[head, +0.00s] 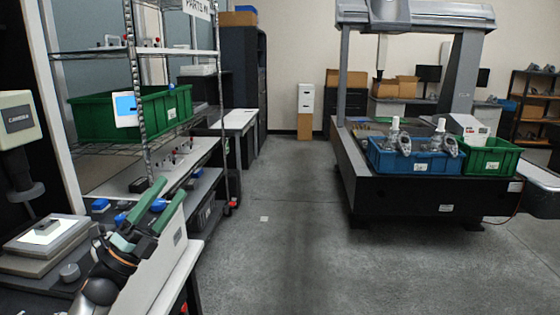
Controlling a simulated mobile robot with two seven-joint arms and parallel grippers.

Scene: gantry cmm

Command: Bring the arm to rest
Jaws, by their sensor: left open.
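My left arm comes in at the lower left of the head view. Its gripper (158,205) has two green fingers that stand apart, pointing up and to the right. My right arm and gripper are not in view.
A wire rack with a green bin (165,112) stands behind the gripper. A camera instrument (18,120) and its stage (45,240) are at far left. The gantry machine (400,190) at right bears a blue bin (385,160) and a green bin (492,160).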

